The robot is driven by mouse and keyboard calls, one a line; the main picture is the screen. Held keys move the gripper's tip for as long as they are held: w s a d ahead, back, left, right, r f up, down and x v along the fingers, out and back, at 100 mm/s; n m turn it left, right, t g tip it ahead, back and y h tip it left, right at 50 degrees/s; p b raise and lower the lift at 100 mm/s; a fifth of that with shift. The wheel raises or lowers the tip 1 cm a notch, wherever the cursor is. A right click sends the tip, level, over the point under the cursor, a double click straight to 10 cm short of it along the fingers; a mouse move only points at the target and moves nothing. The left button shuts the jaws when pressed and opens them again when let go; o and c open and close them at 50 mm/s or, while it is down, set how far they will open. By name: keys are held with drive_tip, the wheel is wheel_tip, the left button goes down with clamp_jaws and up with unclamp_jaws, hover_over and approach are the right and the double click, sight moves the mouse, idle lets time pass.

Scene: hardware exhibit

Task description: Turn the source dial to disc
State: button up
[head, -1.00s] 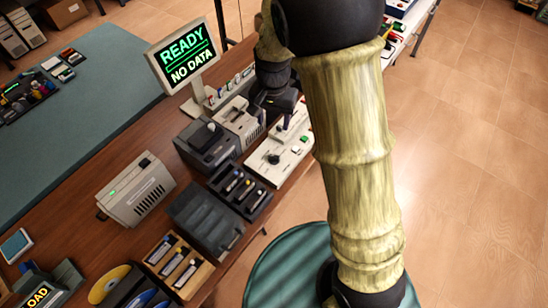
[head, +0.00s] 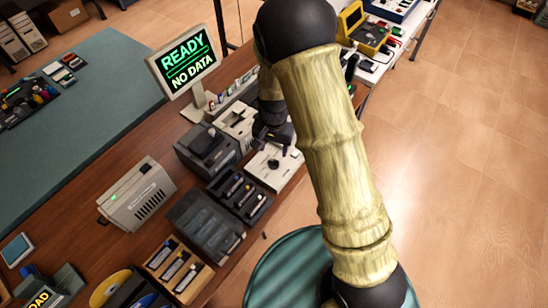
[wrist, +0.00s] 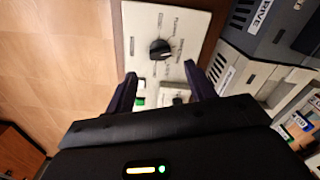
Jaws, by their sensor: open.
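The source dial (wrist: 160,49) is a round black knob on a white control panel (wrist: 185,22), with small printed labels around it too blurred to read. In the head view the dial (head: 273,163) shows as a dark knob on the panel near the table's front edge. My gripper (wrist: 160,75) is open and empty, its two dark fingers apart, with the dial just beyond the fingertips in the wrist view. In the head view my gripper (head: 268,143) is partly hidden behind its own wrist, close to the panel's back part.
A green button (wrist: 139,101) and a white switch sit on the panel between my fingers. A grey drive box (wrist: 265,40) stands beside the panel. The monitor (head: 185,60) reads "READY NO DATA". A rack of cartridges (head: 240,195) lies left of the panel.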

sight(274, 161)
wheel_tip(274, 161, down, 7)
drive_tip(key=shift+r, duration=0.1)
idle(0.3)
drive_tip(key=c, duration=1)
